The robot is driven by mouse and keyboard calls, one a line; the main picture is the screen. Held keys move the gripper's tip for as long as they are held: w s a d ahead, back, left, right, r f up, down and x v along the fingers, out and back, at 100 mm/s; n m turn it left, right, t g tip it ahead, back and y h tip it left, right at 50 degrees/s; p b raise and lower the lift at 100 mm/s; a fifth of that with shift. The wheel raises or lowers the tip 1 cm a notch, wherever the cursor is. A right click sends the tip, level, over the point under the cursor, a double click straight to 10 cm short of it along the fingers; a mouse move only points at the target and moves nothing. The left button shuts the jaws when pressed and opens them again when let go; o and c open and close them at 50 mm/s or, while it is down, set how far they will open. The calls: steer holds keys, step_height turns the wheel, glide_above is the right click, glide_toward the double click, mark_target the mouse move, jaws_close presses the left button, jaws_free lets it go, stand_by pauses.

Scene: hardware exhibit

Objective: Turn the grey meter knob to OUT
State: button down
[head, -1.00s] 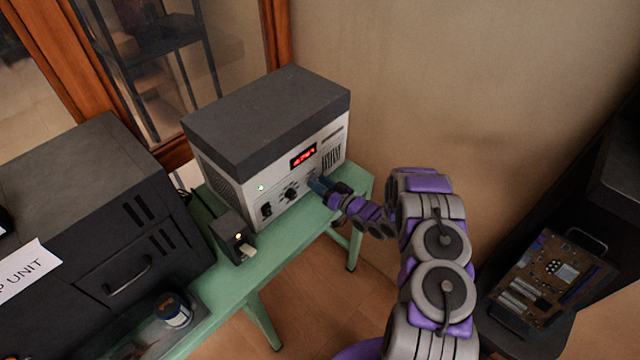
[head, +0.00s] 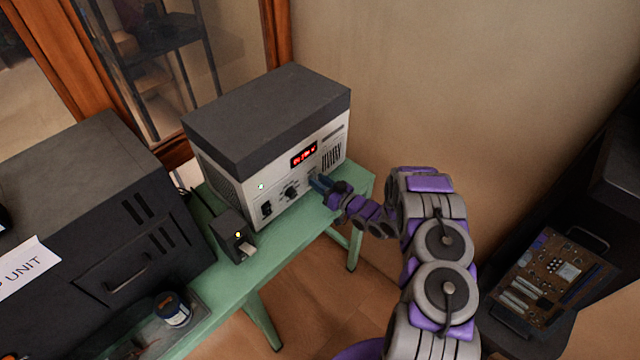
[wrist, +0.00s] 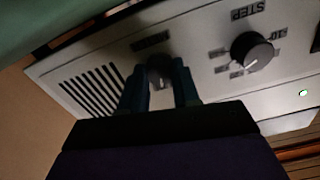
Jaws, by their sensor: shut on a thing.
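The meter unit (head: 305,158) is a white-fronted box with a dark lid and a lit red display (head: 304,154). My gripper (head: 316,182) is at the right part of its front panel. In the wrist view, the two blue fingers of my gripper (wrist: 160,84) are shut on the grey meter knob (wrist: 159,70), one on each side. In the head view, my gripper hides the knob.
A dark STEP knob (wrist: 252,52) sits beside the held knob; it also shows in the head view (head: 291,192). A small black box (head: 232,236) stands on the green table (head: 262,266). A large dark unit (head: 95,215) is at left.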

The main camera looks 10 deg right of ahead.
steer(key=n+b, duration=0.3)
steer(key=n, duration=0.2)
steer(key=shift+d+n, duration=0.1)
steer(key=shift+n, duration=0.5)
steer(key=c, duration=0.8)
jaws_free()
steer(key=p+v, duration=0.1)
steer(key=v, duration=1.6)
steer(key=shift+s+d, duration=0.1)
